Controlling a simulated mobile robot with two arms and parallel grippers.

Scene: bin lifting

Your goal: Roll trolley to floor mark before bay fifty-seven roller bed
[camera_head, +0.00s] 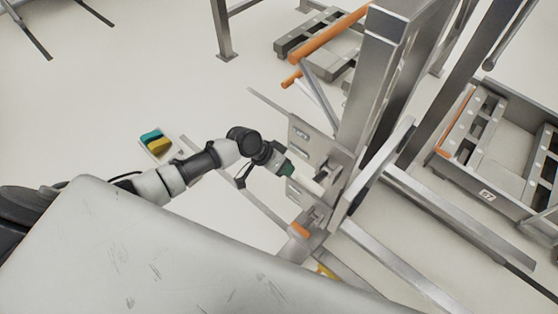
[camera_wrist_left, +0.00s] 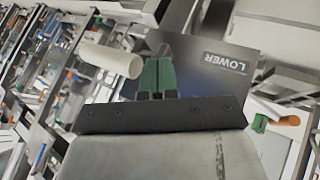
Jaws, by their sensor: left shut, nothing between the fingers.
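The trolley appears to be the metal frame with an upright mast (camera_head: 375,85) in the middle of the head view, with a plate (camera_head: 309,145) on its near side. My left gripper (camera_head: 287,170) is at this plate, beside a white cylinder (camera_head: 311,186). In the left wrist view its green fingers (camera_wrist_left: 158,75) are together and empty, before a dark panel labelled LOWER (camera_wrist_left: 224,62); the cylinder (camera_wrist_left: 110,59) is left of them. Contact cannot be told. The bay marked 57 (camera_head: 487,195) is at the right. I cannot make out a floor mark. My right gripper is out of view.
A low slatted frame with an orange bar (camera_head: 328,34) stands behind the mast. A small white tray with teal and yellow items (camera_head: 156,143) lies on the floor at left. Metal rails (camera_head: 460,235) run low at the right. The floor (camera_head: 110,90) at upper left is mostly clear.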

